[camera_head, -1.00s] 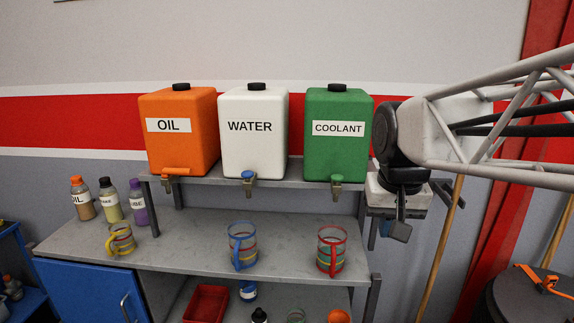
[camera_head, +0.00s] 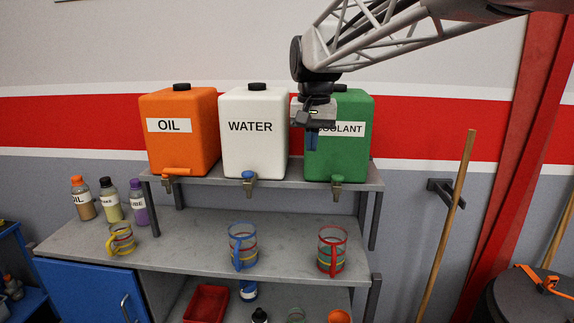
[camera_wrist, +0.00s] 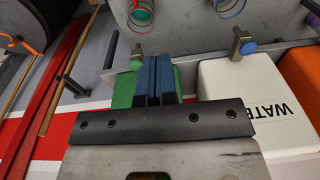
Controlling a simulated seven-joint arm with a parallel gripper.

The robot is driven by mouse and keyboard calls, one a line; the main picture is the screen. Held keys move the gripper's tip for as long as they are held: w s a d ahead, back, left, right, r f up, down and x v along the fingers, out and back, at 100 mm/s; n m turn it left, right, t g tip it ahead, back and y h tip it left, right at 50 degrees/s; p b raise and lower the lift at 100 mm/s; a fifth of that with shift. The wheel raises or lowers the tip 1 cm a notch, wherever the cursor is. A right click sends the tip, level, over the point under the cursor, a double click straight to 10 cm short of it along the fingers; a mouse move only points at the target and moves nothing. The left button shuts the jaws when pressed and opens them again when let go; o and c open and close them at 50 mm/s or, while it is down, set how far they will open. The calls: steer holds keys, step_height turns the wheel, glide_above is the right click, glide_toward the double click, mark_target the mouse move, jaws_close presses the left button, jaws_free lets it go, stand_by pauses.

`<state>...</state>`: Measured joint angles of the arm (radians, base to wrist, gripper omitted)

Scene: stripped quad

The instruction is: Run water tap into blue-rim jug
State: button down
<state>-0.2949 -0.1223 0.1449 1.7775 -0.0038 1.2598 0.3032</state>
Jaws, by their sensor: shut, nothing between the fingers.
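The white WATER tank (camera_head: 254,145) stands on the raised shelf between the orange and green tanks. Its tap (camera_head: 249,179) has a blue knob and hangs over the shelf's front edge; the knob also shows in the wrist view (camera_wrist: 248,47). The blue-rim jug (camera_head: 242,246) stands upright on the bench below that tap, and its blue rim shows at the top of the wrist view (camera_wrist: 231,4). My gripper (camera_head: 312,143) is shut and empty, in front of the green tank's left part, up and right of the water tap. Its blue fingers show in the wrist view (camera_wrist: 155,75).
The orange OIL tank (camera_head: 179,130) and green COOLANT tank (camera_head: 350,150) flank the water tank. A red-rim jug (camera_head: 332,250) and a yellow-rim jug (camera_head: 121,238) stand on the bench (camera_head: 185,247). Several bottles (camera_head: 109,200) stand at left. A wooden pole (camera_head: 446,225) leans at right.

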steer(key=w+a+r, duration=0.2)
steer(key=w+a, duration=0.5)
steer(key=a, duration=0.1)
steer(key=g, duration=0.1)
glide_above(248, 173)
steer(key=shift+w+a, duration=0.1)
steer(key=shift+w, duration=0.1)
steer(key=shift+f, duration=0.2)
step_height(248, 173, down, 14)
steer(key=shift+r, duration=0.2)
stand_by(0.4)
